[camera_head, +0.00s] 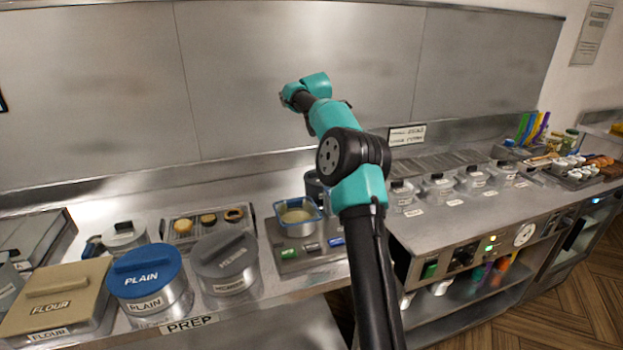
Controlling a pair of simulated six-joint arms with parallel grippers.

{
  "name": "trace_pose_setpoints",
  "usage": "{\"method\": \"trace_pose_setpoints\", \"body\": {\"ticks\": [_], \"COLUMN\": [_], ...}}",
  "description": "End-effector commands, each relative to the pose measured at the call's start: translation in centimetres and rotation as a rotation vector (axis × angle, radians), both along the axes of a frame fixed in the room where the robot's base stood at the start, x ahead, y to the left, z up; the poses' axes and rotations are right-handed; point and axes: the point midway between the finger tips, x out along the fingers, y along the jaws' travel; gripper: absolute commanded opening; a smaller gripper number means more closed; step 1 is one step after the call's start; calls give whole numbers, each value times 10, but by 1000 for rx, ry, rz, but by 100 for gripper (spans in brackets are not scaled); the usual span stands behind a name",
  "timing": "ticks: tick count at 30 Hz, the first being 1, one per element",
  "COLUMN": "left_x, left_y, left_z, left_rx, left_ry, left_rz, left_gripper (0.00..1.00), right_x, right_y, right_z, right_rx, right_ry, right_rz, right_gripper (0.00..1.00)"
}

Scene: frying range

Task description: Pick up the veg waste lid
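I cannot make out a lid labelled veg waste in the head view. The lids that show are a blue lid marked PLAIN (145,268), a grey lid (223,252) with print too small to read, and a tan lid marked FLOUR (57,290). One teal and black arm, which I take to be my right, rises from the bottom edge. Its far end (300,92) is raised in front of the steel wall, well above the counter and apart from all lids. Its fingers cannot be made out. My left gripper is not in view.
A steel counter runs along the wall. A blue-rimmed tray (297,214) stands left of my arm, near a small rack of round items (208,222). Several small lidded pots (438,187) line the right counter. A control panel with a gauge (524,234) fronts it.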

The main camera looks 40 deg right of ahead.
Motion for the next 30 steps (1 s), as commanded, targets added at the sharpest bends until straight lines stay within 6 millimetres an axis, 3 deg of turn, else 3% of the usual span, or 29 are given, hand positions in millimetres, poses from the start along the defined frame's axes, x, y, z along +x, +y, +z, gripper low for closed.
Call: {"method": "trace_pose_setpoints", "body": {"ticks": [8, 24, 30], "left_x": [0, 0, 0], "left_y": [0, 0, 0], "left_z": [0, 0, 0], "left_rx": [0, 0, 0], "left_ry": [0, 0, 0], "left_rz": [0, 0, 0], "left_gripper": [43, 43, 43], "right_x": [1, 8, 11], "right_y": [-2, -25, -32], "right_z": [-9, -94, -116], "right_rx": [1, 2, 1], "right_ry": [2, 2, -1], "right_rz": [0, -2, -2], "right_gripper": [100, 100, 100]}}
